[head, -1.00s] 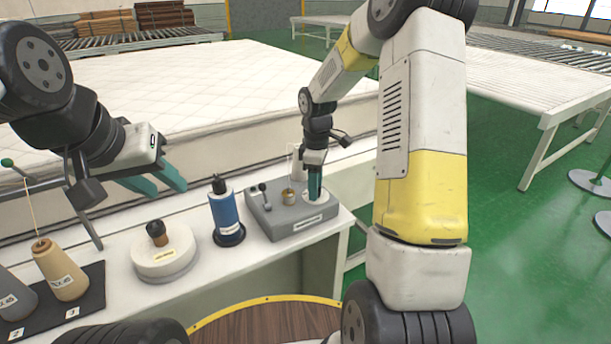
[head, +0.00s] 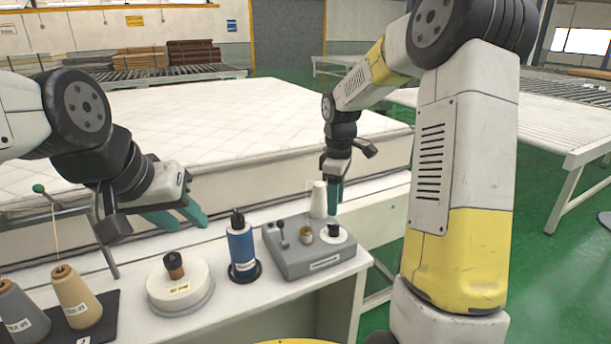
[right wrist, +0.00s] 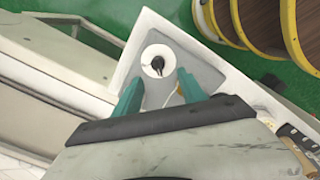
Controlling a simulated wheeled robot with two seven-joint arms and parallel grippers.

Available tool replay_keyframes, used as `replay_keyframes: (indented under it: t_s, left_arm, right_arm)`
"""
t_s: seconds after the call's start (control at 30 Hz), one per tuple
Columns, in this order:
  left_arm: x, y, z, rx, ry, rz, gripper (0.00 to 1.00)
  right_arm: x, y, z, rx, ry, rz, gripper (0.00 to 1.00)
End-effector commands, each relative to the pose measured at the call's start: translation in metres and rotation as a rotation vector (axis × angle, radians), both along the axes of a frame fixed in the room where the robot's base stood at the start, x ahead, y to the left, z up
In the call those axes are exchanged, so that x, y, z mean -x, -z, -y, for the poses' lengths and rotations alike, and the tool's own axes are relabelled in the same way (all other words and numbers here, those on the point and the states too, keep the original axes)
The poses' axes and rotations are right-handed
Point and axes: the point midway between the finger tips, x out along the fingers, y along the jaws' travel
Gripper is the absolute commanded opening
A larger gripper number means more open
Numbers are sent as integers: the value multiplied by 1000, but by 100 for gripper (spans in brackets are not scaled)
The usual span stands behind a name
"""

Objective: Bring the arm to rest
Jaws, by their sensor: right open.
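My right gripper (head: 335,195) hangs fingers down above the right end of a grey box (head: 306,264) on the white bench. Its teal fingers are apart and empty in the right wrist view (right wrist: 160,88). Below it on the box is a white disc with a black knob (head: 334,232), which also shows beyond the fingertips in the right wrist view (right wrist: 157,63). My left gripper (head: 182,220) is open and empty over the bench, behind a round white base with a brown-and-black top (head: 175,267).
Thread cones (head: 76,295) stand on a dark mat at the left. A white cone (head: 318,200) is behind the box. The mattress (head: 240,125) lies behind the bench. Green floor is open at the right.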

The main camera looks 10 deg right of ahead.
Motion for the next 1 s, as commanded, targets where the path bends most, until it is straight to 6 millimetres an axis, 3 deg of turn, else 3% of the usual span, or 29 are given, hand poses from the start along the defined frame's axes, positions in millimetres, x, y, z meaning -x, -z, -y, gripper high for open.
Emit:
replay_keyframes:
  t_s: [0.17, 0.3, 0.5, 0.73, 1.0]
  left_arm:
    - [0, 0, 0, 0, 0, 0, 36]
    - [0, 0, 0, 0, 0, 0, 36]
    - [0, 0, 0, 0, 0, 0, 36]
    - [0, 0, 0, 0, 0, 0, 36]
    - [0, 0, 0, 0, 0, 0, 36]
  right_arm:
    - [39, -52, -3, -21, 180, 99, 48]
    - [84, -89, -6, -74, 374, 186, 48]
    - [150, -121, -11, -202, 648, 293, 48]
    - [212, -130, -17, -380, 906, 358, 48]
    - [235, -128, -21, -473, 1018, 368, 48]
